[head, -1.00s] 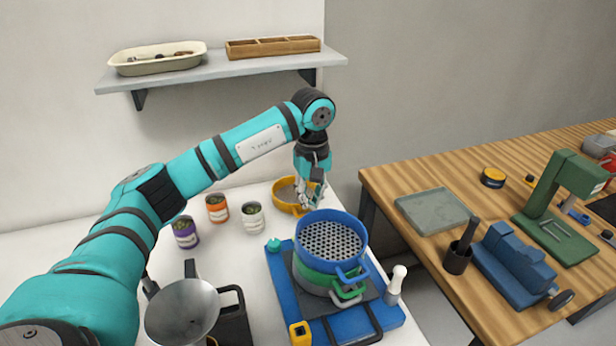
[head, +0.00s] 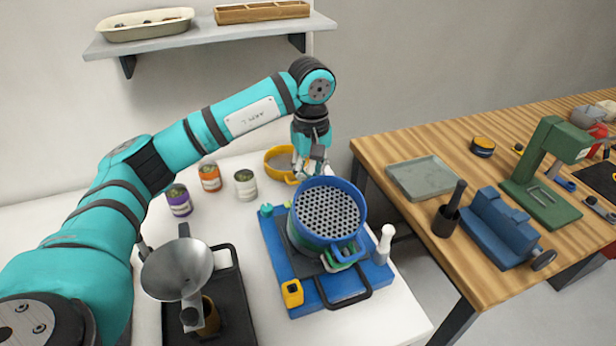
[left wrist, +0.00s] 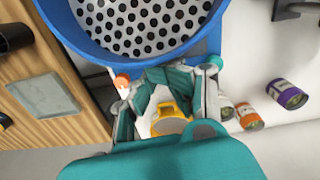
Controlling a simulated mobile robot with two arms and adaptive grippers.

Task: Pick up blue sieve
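The blue sieve (head: 358,222) is round, with a perforated bottom. It sits above a green sieve (head: 341,264) on the blue board, covering most of it. Whether the two touch is hard to tell. My left gripper (head: 306,174) is at the far rim of the blue sieve. In the left wrist view, the fingers of my left gripper (left wrist: 171,76) come together at the tips against the wall of the blue sieve (left wrist: 97,48), and they look shut on its rim. The exact contact is partly hidden. My right gripper is not in view.
A yellow sieve (head: 272,170) lies just behind the gripper. Several cans, one of them white (head: 246,190), stand to the left. A funnel (head: 165,278) stands front left and a white pestle-like object (head: 384,244) to the right. The wooden bench (head: 475,250) is beyond a gap.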

